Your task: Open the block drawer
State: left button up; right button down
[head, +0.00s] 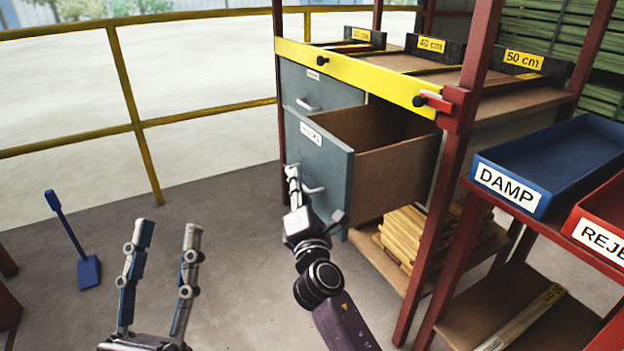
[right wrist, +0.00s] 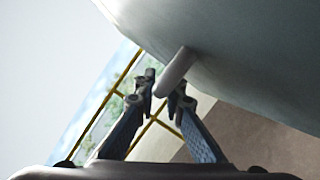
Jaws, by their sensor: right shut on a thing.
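The lower grey-blue drawer (head: 330,170) of the cabinet stands pulled well out, showing its brown interior; its label is too blurred to read. My right gripper (head: 308,190) is at the front of this drawer, shut on its handle (head: 316,189). In the right wrist view, the fingertips (right wrist: 163,87) close around the pale handle bar (right wrist: 176,68), under the drawer front (right wrist: 245,65). My left gripper (head: 169,226) is open and empty, low in front over the floor, away from the cabinet.
The upper drawer (head: 315,98) is closed. A yellow bar (head: 365,74) runs along the rack top. A shelf with yellowish boards (head: 410,238) lies below the drawer.

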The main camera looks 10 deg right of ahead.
jog(key=shift+s+a+f, duration=0.1)
jog(key=shift+s+a, duration=0.05)
jog(key=shift+a, duration=0.2)
jog(key=c, duration=2.3)
grip_release()
jog(key=v, duration=1.2)
jog(key=shift+a, duration=0.1)
